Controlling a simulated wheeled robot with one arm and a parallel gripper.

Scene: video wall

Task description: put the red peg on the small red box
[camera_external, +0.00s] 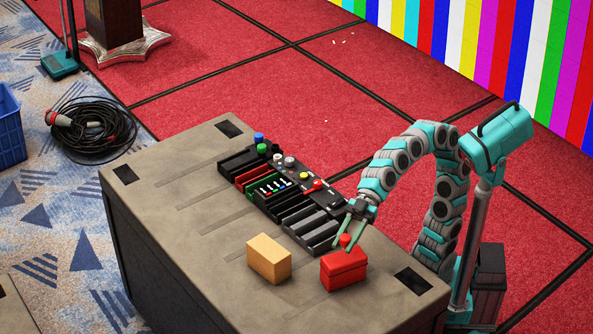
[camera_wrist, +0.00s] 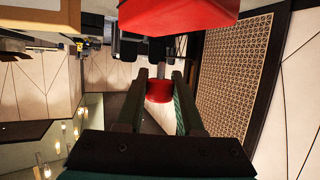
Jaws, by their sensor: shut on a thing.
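The red peg (camera_external: 345,241) has a round red head and shows just above the small red box (camera_external: 344,270) near the table's right front. My gripper (camera_external: 352,234) reaches down over the box from the right, shut on the peg. In the wrist view the peg's red head (camera_wrist: 158,91) is between the two fingers, with a grey stem beyond it. The red box (camera_wrist: 178,14) fills the top middle of that view. I cannot tell whether the peg touches the box; the fingers partly hide the peg.
A yellow box (camera_external: 268,258) stands left of the red box. Behind them are black trays (camera_external: 312,228) and a control panel with several coloured knobs (camera_external: 304,175). The table's left part (camera_external: 175,200) is mostly clear.

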